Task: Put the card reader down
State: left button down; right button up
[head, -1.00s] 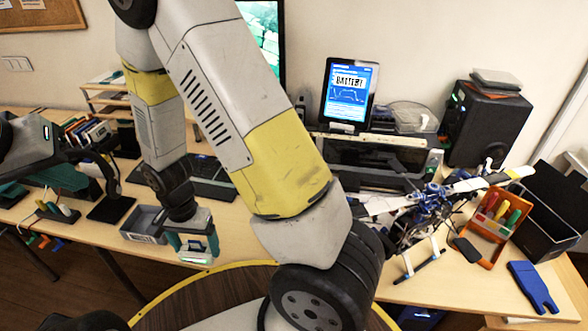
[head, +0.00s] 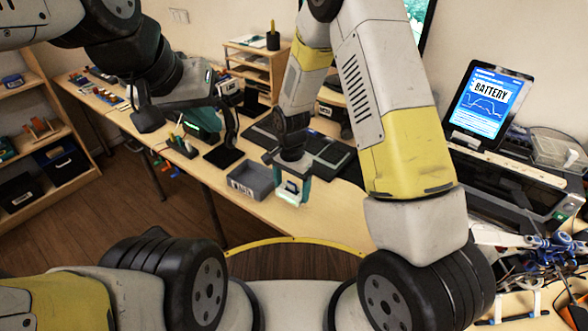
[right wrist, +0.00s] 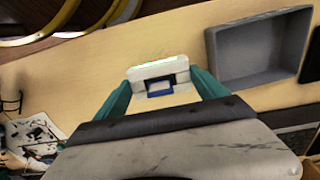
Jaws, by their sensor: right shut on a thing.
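The card reader is a small white block with a blue slot and a green light. In the right wrist view the card reader (right wrist: 160,68) sits between the teal fingers of my right gripper (right wrist: 158,88), which is shut on it. In the head view the card reader (head: 288,196) is at the low end of my right gripper (head: 291,190), over the front of the desk, just right of the grey tray (head: 234,184). Whether it touches the desk is unclear. My left gripper (head: 203,122) is further left over the desk; its teal fingers show side-on, and their gap is hidden.
The grey tray also shows in the right wrist view (right wrist: 222,62), beside the reader and apparently empty. Bare desk (head: 335,215) lies right of the reader.

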jog(key=w, duration=0.2)
jog(key=shift+w+d+f, duration=0.2)
jog(key=shift+w+d, duration=0.05)
jog(key=shift+w, duration=0.1)
jog(key=shift+f, duration=1.65)
jog(key=o, duration=1.3)
jog(key=shift+f, duration=0.15)
jog(key=shift+o, duration=0.2)
